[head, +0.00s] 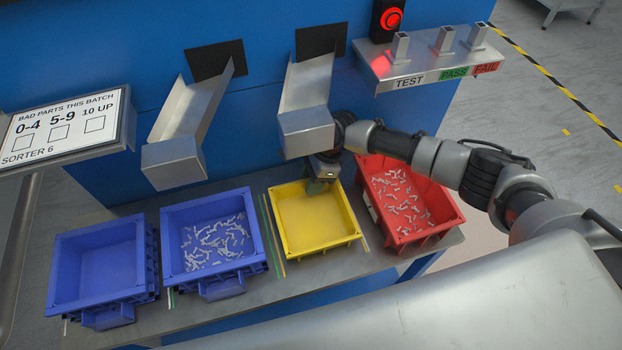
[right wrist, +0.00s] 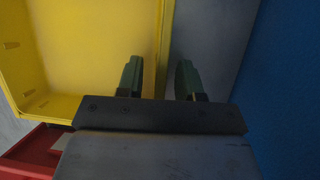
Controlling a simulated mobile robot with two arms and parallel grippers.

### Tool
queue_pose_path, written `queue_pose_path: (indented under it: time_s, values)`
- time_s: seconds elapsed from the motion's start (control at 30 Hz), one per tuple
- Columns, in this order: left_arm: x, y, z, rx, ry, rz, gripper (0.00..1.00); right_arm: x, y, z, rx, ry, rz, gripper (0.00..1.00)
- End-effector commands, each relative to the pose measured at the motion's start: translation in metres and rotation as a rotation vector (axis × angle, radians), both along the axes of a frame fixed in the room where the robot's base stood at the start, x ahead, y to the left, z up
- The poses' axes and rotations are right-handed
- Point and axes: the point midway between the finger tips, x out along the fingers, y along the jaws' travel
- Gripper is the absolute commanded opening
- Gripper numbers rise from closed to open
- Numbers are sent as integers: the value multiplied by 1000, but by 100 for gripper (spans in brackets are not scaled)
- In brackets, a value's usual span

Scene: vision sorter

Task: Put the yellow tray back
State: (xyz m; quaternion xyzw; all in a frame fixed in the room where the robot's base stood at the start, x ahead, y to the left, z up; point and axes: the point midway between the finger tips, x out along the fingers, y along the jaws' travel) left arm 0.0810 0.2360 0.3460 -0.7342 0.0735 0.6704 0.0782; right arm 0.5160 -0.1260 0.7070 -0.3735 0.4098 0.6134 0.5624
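The yellow tray (head: 352,236) is empty and sits on the grey shelf between the blue and red bins, in front of the second chute. My right gripper (head: 320,182) is at the back edge of the tray, partly hidden by its own arm and wrist. In the right wrist view, the fingers of the gripper (right wrist: 160,80) are apart. The back wall of the yellow tray (right wrist: 163,40) runs between them, one finger over the inside and one outside. I see a gap beside the wall, so it does not look clamped. My left gripper is not in view.
A red bin (head: 428,234) with grey parts stands close on the right. A blue bin with parts (head: 238,272) and an empty blue bin (head: 100,290) stand left. Two metal chutes (head: 307,130) (head: 175,165) hang above the shelf (head: 300,293).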

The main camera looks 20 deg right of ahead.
Motion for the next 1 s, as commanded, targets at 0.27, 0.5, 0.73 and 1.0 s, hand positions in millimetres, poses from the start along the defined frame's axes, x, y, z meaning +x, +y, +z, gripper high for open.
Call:
queue_pose_path:
  time_s: [0.27, 0.5, 0.73, 1.0]
  values:
    - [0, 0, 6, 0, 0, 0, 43, 4, -16, 38, 0, -1, -2, 36]
    - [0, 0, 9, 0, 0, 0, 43, 7, -27, 66, 0, -1, 0, 36]
    - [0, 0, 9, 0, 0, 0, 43, 7, -29, 70, 0, 0, 0, 36]
    - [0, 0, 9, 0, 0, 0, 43, 7, -29, 70, 0, 0, 0, 36]
